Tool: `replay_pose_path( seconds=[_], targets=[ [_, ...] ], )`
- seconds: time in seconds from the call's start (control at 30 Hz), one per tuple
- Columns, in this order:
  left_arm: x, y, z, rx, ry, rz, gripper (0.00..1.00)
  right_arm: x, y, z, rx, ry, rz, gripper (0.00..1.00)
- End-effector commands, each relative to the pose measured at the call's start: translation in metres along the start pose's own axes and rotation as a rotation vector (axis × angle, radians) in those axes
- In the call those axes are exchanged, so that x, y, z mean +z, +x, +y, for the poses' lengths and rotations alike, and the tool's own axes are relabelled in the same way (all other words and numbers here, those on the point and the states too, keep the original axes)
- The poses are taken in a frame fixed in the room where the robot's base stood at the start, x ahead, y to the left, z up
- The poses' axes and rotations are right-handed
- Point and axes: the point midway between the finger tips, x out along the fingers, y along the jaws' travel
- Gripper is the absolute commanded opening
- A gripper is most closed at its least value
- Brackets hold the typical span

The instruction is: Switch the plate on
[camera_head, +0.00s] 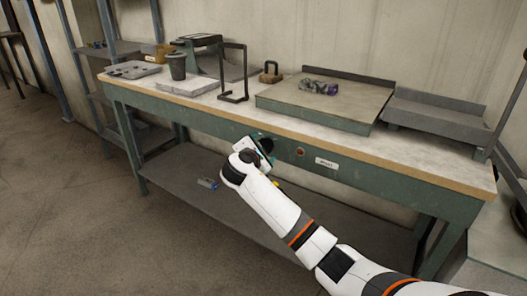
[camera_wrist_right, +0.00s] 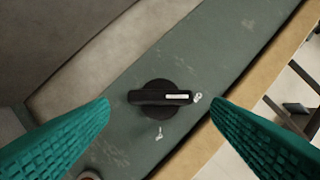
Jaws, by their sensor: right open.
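A black rotary knob (camera_wrist_right: 160,98) with a white pointer mark is on a green panel in the right wrist view. Its grip bar lies almost level across the picture, with the white mark at the right end. My right gripper (camera_wrist_right: 161,104) is open, with one teal finger on each side of the knob and gaps between. In the head view, my right gripper (camera_head: 264,149) is at the green front panel of the bench and hides the knob. A broad flat plate (camera_head: 315,105) lies on the bench top, with a small purple-grey item on it. My left gripper is out of view.
On the panel right of my gripper are a small reddish round part (camera_head: 300,152) and a white label (camera_head: 327,163). The bench top (camera_head: 420,160) holds a dark cup (camera_head: 177,67), a black frame stand (camera_head: 233,75) and a grey tray (camera_head: 435,115). A lower shelf (camera_head: 190,172) runs beneath.

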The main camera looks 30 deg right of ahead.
Motion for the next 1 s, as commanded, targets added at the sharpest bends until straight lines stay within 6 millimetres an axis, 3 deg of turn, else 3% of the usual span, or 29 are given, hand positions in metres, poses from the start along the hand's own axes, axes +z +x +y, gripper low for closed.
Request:
replay_pose_path(
  seconds=[0.2, 0.53, 0.8, 1.0],
  targets=[
    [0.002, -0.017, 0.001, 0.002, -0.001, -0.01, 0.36, 0.0, 0.022, 0.0, 0.0, 0.0, 0.0, 0.73],
    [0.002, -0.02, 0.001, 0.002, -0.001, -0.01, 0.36, 0.0, 0.025, 0.0, 0.0, 0.0, -0.001, 0.73],
    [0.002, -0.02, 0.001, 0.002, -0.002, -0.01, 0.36, 0.0, 0.025, 0.0, 0.0, 0.0, -0.001, 0.29],
    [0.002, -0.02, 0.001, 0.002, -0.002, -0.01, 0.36, 0.001, 0.024, 0.001, -0.004, 0.011, -0.001, 0.28]
  ],
)
